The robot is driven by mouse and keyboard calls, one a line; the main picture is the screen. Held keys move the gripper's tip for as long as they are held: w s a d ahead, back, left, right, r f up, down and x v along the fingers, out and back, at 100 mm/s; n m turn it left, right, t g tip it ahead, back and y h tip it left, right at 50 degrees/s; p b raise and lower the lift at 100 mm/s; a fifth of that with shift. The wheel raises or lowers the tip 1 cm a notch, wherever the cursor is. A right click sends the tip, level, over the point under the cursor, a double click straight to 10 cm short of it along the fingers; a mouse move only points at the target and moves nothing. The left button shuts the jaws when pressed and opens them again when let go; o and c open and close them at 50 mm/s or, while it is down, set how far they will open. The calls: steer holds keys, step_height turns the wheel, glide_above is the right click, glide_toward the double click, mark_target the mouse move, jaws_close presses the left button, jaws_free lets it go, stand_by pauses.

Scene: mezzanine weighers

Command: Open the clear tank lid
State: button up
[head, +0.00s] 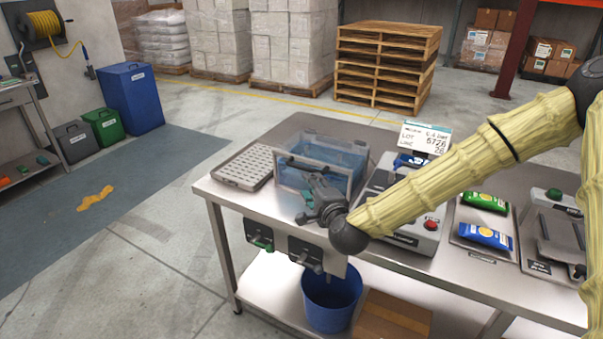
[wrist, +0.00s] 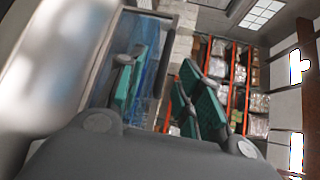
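The clear tank (head: 348,151), with blue showing through its walls, stands on the steel table (head: 222,196) near its left end. Its clear lid is hard to tell apart from the clear walls, and I cannot tell how far it is raised. My gripper (head: 317,186) is at the front of the tank, overlapping its near face. In the wrist view, my gripper's green-padded fingers (wrist: 163,90) are apart. The clear blue-tinted panel (wrist: 104,60) of the tank lies behind the left finger, and its edge shows in the gap. I cannot tell whether either finger touches it.
A perforated tray (head: 243,167) lies left of the tank. A scale (head: 410,222) with a label sign (head: 425,139) stands to its right. Green and blue packets (head: 486,236) lie further right. A blue bucket (head: 331,302) and a carton (head: 392,318) are below.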

mark_target(302, 169)
steer(key=p+x, duration=0.1)
steer(key=x, duration=0.2)
steer(key=p+x, duration=0.1)
steer(key=x, duration=0.3)
steer(key=r+p+x, duration=0.1)
steer(key=x, duration=0.3)
steer(key=shift+w+d, duration=0.15)
jaws_close()
